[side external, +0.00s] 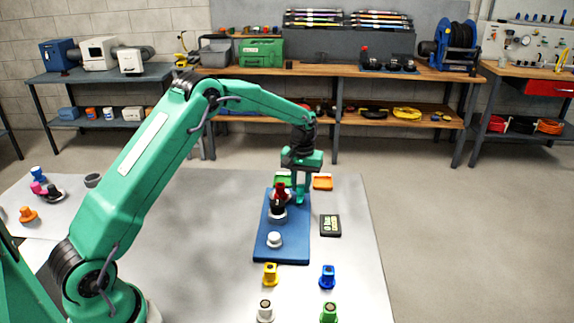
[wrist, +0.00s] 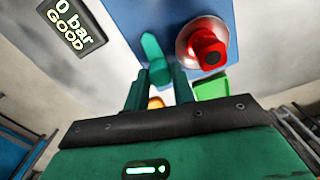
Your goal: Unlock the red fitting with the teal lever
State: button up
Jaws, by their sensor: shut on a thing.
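The red fitting (wrist: 207,47) sits on the blue board (wrist: 118,12) in a pale round collar, beside the teal lever (wrist: 152,46). In the side view the red fitting (side external: 281,188) is at the far end of the board (side external: 295,247), partly behind a black fitting (side external: 277,207). My gripper (wrist: 160,72) is shut on the teal lever, with a finger on each side of it. In the side view my gripper (side external: 300,193) reaches down at the board's far right edge, and I cannot tell the lever apart from the fingers there.
A display (wrist: 76,25) reads "0 bar GOOD"; it lies right of the board (side external: 330,225). A white fitting (side external: 275,239) is on the board's near end. Yellow (side external: 270,274), blue (side external: 327,276) and green (side external: 328,311) fittings stand in front.

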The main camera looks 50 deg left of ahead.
aim_at(302, 186)
jog(key=shift+d, duration=0.15)
dwell(0.3)
jog(key=o, duration=1)
jog(key=shift+r, duration=0.1)
jog(key=shift+r, duration=3.8)
jog(key=shift+r, duration=0.15)
